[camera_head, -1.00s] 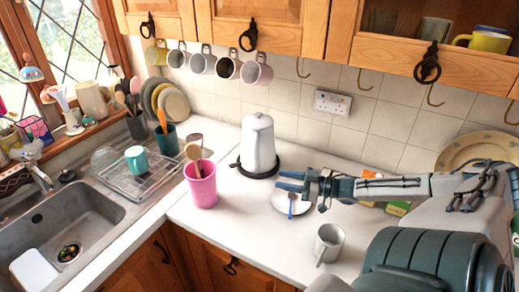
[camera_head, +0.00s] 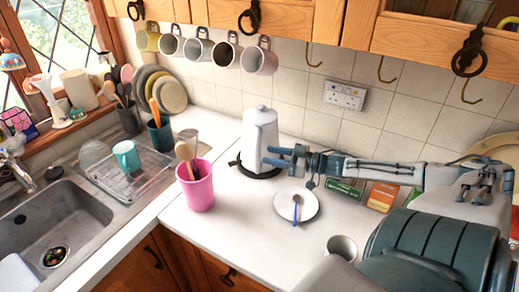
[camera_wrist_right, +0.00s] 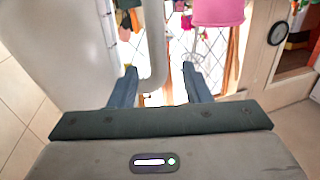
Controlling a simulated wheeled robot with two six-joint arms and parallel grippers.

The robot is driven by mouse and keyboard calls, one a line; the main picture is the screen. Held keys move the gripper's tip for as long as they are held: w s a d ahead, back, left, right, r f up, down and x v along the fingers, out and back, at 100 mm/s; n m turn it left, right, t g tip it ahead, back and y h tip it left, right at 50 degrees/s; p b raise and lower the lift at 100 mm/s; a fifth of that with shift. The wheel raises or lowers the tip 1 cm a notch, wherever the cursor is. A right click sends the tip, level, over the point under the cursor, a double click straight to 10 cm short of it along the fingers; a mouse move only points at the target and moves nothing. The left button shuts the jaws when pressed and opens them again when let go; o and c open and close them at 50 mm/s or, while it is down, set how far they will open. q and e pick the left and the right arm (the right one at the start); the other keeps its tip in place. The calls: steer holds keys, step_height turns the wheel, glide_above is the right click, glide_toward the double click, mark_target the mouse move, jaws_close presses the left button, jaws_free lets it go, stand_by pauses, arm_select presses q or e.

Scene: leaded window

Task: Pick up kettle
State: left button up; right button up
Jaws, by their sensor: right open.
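The white kettle (camera_head: 259,140) stands upright on its dark round base (camera_head: 236,163) on the counter, near the tiled wall. My right gripper (camera_head: 275,157) reaches in from the right at the kettle's right side, its blue fingers open. In the right wrist view the kettle's white body (camera_wrist_right: 75,40) fills the upper left. Its curved handle (camera_wrist_right: 155,50) comes down between the two open fingertips (camera_wrist_right: 160,78), and I see no finger closed on it. My left gripper is not in view.
A pink cup with wooden spoons (camera_head: 199,192) stands left of the kettle. A white saucer with a blue-handled utensil (camera_head: 283,210) lies in front of my right arm. A grey mug (camera_head: 343,246) is near the front edge. Mugs hang above.

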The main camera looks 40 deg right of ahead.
mark_target(257, 152)
steer(key=b+x, duration=0.3)
steer(key=x, duration=0.1)
steer(key=shift+w+a+f, duration=0.15)
steer(key=shift+w, duration=0.1)
steer(key=shift+w+a+b, duration=0.1)
steer(key=shift+w+b, duration=0.3)
steer(key=shift+w, duration=0.15)
steer(key=shift+s, duration=0.1)
steer(key=shift+c, duration=1.1)
jaws_close()
